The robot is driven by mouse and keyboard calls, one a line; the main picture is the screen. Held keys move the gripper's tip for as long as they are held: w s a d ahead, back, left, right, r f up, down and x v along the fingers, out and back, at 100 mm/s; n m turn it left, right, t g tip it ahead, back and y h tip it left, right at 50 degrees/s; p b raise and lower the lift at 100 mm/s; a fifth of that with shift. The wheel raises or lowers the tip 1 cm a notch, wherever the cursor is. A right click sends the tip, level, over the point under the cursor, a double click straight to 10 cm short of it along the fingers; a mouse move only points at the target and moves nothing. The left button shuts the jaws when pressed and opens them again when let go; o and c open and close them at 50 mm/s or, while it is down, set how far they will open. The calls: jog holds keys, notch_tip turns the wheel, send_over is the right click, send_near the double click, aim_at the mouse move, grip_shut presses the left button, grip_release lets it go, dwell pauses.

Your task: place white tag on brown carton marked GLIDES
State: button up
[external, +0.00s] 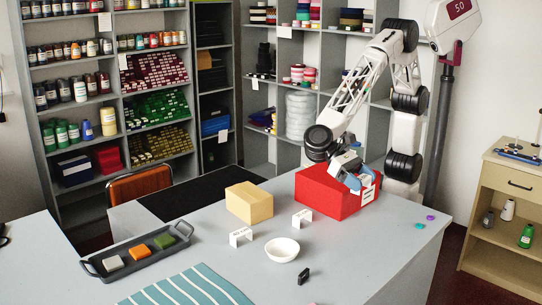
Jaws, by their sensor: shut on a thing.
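My gripper (354,181), with blue fingers, is over the right part of a red box (322,194). It is shut on a small white piece that looks like a white tag (366,180), partly hidden by the fingers. A white label (367,196) shows on the red box's right side. A tan-brown carton (249,203) stands on the counter left of the red box, apart from my gripper. I see no readable GLIDES marking on it. Two white folded cards stand in front, one near the red box (303,218) and one further left (241,236); their print is too small to read.
A white bowl (282,249) and a small black object (304,276) sit on the grey counter (370,250). A dark tray (135,262) holds white, orange and green blocks. A striped cloth (190,287) lies at the front. Purple and teal discs lie at right.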

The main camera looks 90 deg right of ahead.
jog(key=w+d+m+t+y, duration=0.2)
jog(key=w+d+m+t, duration=0.3)
jog(key=w+d, duration=0.75)
jog(key=w+d+m+t+y, duration=0.2)
jog(key=w+d+m+t, duration=0.25)
jog(key=w+d, duration=0.75)
jog(key=s+d+f, duration=0.3)
jog(key=f, duration=0.2)
jog(key=shift+s, duration=0.2)
jog(key=shift+t, duration=0.25)
send_over(249, 192)
jog(key=shift+f, duration=0.7)
jog(key=shift+f, duration=0.1)
jog(key=shift+f, duration=1.65)
jog(key=shift+f, duration=0.15)
